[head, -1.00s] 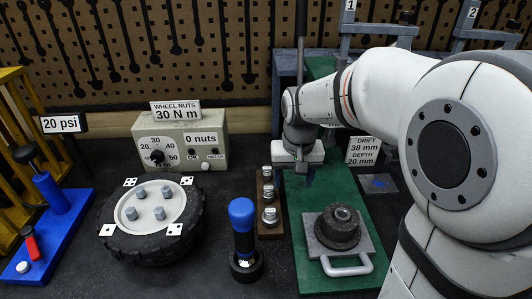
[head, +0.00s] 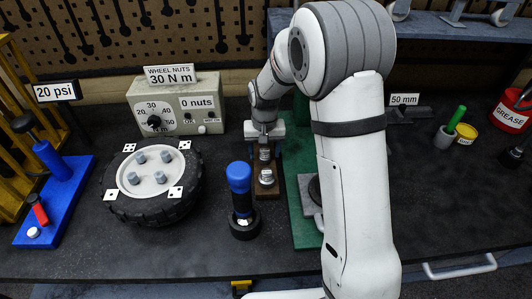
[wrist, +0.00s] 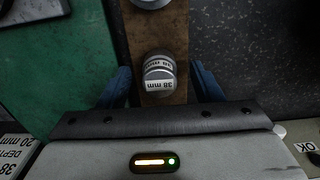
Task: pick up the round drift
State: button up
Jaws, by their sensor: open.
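Short metal drifts stand in a row on a brown wooden rack (head: 266,196). A second drift (wrist: 150,3) shows partly at the top edge. In the head view, my gripper (head: 264,130) is over the rack's far end, and two drift tops, a middle one (head: 265,155) and a near one (head: 266,179), show.
A green base (head: 302,222) lies right of the rack, its metal plate mostly hidden by my arm. A blue-handled tool (head: 239,180) stands close left of the rack. The tyre (head: 130,210) and the dial box (head: 190,108) are further left. A sign (wrist: 12,155) shows in the wrist view.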

jog(key=shift+f, duration=0.5)
grip_shut()
